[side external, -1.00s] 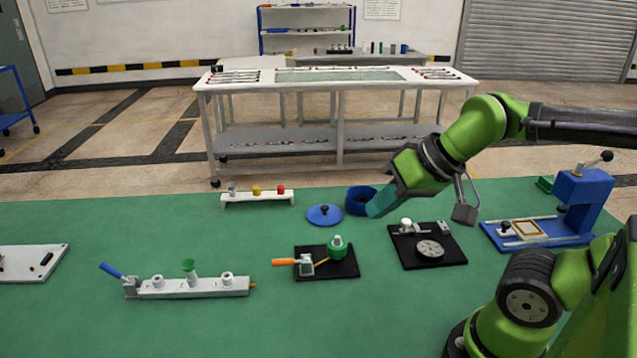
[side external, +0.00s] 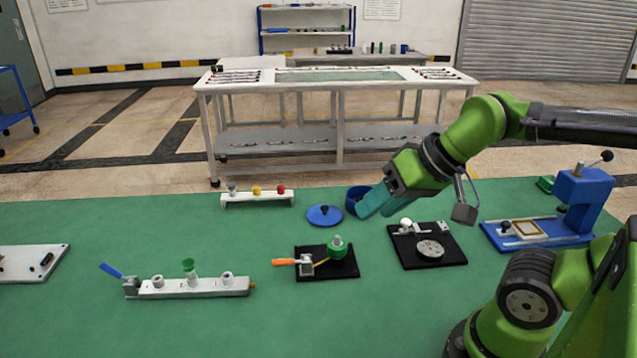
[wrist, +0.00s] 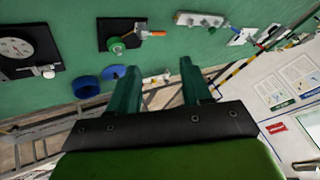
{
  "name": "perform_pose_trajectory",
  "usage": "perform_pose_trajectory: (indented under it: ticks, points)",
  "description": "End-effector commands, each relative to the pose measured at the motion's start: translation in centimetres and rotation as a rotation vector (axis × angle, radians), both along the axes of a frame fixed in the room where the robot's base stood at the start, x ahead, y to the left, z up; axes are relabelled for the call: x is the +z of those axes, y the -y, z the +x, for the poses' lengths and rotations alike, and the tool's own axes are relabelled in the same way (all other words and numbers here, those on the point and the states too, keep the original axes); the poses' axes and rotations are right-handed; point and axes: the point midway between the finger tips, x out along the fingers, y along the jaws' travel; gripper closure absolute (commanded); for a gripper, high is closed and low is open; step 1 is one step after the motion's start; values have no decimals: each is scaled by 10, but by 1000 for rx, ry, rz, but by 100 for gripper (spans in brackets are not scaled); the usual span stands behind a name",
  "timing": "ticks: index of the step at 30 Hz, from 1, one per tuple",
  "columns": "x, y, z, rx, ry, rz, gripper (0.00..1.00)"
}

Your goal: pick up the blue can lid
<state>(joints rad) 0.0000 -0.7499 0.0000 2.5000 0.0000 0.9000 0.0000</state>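The blue can lid (side external: 324,216), a flat disc with a dark knob on top, lies knob up on the green table. It also shows in the wrist view (wrist: 113,72), left of my fingertips. The blue can (side external: 355,196) stands right behind the lid, partly hidden by my fingers; it also shows in the wrist view (wrist: 86,88). My gripper (side external: 374,211) has teal fingers and is above the table, to the right of the lid and in front of the can. In the wrist view my gripper (wrist: 158,66) has its fingers apart with nothing between them.
A white rack with coloured knobs (side external: 258,198) stands left behind the lid. A black plate with a green part (side external: 340,275) is in front. Another black plate with a round disc (side external: 440,262) lies to the right. Bare green table lies left of the lid.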

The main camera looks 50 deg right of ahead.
Motion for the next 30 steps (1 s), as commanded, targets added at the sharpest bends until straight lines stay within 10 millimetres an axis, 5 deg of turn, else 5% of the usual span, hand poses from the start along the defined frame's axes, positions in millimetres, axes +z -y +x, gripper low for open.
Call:
perform_pose_trajectory:
  ticks: [9, 14, 20, 30]
  points:
    - [0, 1, 0, -6, 0, 0, 45]
    - [-16, 20, 13, -82, -83, -1, 45]
    - [-28, 69, 67, -145, -204, -40, 45]
    - [-73, 184, 167, 85, -279, -155, 45]
